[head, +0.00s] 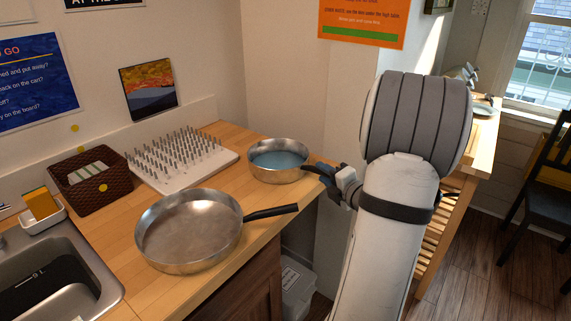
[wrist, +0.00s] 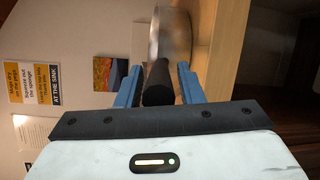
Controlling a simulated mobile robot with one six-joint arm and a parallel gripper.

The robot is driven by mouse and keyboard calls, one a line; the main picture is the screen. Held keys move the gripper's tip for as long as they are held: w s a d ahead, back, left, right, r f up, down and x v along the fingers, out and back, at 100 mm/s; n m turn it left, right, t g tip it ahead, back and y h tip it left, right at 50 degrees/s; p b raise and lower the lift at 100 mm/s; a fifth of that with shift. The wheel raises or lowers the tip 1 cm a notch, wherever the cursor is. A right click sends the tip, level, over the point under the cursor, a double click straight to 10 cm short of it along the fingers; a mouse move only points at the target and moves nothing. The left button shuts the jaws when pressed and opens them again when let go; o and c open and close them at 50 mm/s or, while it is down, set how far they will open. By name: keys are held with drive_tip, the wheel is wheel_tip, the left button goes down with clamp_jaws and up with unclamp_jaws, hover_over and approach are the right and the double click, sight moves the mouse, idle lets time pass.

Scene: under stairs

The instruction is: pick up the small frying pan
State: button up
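The small frying pan (head: 278,174) stands on the wooden counter near its right end, a steel pan with a bluish inside and a dark handle pointing right. My gripper (head: 332,180) is at the handle's outer end. In the wrist view the dark handle (wrist: 158,82) lies between the two blue fingers of my gripper (wrist: 159,72), with a narrow gap seen on each side. The pan's steel side (wrist: 172,35) shows beyond the handle. A larger frying pan (head: 190,228) stands nearer on the counter, its handle also pointing right.
A white pegged drying rack (head: 180,158) and a brown basket (head: 90,178) stand behind the pans. A sink (head: 60,285) is at the lower left. A grey bin (head: 298,285) is below the counter's edge. A wall stands close behind the small pan.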

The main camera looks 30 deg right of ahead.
clamp_jaws()
idle(0.3)
drive_tip(key=shift+w+r, duration=0.1)
drive_tip(key=shift+r, duration=0.1)
drive_tip(key=shift+r+p, duration=0.8)
drive_tip(key=shift+r, duration=4.1)
drive_tip(key=shift+c, duration=2)
unclamp_jaws()
clamp_jaws()
